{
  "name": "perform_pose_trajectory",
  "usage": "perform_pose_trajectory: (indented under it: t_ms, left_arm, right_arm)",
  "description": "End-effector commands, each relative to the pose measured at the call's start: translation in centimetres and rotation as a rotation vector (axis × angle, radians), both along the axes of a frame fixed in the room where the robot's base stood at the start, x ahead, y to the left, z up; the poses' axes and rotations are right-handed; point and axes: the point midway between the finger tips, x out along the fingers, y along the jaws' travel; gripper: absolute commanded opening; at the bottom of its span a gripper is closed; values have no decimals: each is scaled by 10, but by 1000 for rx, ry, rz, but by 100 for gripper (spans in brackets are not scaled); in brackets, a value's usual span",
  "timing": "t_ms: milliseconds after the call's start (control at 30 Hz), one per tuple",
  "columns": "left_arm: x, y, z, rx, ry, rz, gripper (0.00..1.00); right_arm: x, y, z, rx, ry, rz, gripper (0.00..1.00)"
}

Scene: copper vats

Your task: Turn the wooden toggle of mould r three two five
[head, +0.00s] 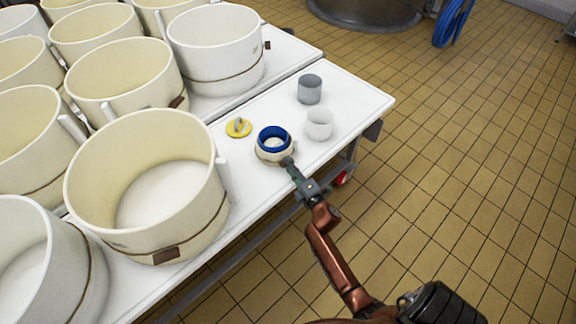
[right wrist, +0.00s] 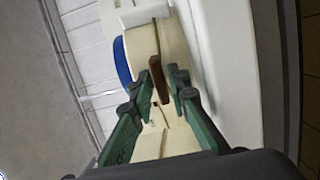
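A small cream mould (head: 270,156) with a blue ring (head: 273,131) in its top stands on the white table. I cannot read any label on it. In the right wrist view, its brown wooden toggle (right wrist: 158,79) stands out from the cream wall (right wrist: 172,42), with a pale strap on it. My right gripper (head: 287,161) is at the near side of this mould. In the right wrist view, its green fingers (right wrist: 162,90) are apart, one on each side of the toggle, with no clear grip on it. My left gripper is out of view.
A yellow disc with a handle (head: 238,127), a grey cup (head: 310,88) and a white cup (head: 319,124) stand near the small mould. Several large cream moulds (head: 150,190) crowd the white table (head: 362,98) to the left. The tiled floor (head: 480,150) at right is clear.

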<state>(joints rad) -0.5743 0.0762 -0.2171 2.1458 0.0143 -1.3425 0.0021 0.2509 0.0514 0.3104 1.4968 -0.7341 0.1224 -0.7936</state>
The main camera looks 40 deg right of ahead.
Motion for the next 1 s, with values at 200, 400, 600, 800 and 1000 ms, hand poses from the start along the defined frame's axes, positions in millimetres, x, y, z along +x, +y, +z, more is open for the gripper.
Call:
perform_pose_trajectory:
  t_ms: [200,400,600,800,1000]
  left_arm:
    - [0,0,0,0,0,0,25]
    - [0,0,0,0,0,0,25]
    - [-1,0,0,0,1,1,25]
    - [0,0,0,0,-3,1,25]
    - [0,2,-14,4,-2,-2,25]
  right_arm:
    - [0,1,0,0,0,1,13]
    - [0,1,0,0,0,2,0]
    - [0,1,0,0,0,2,0]
    - [0,2,0,9,-1,2,0]
    - [1,2,1,69,-11,3,0]
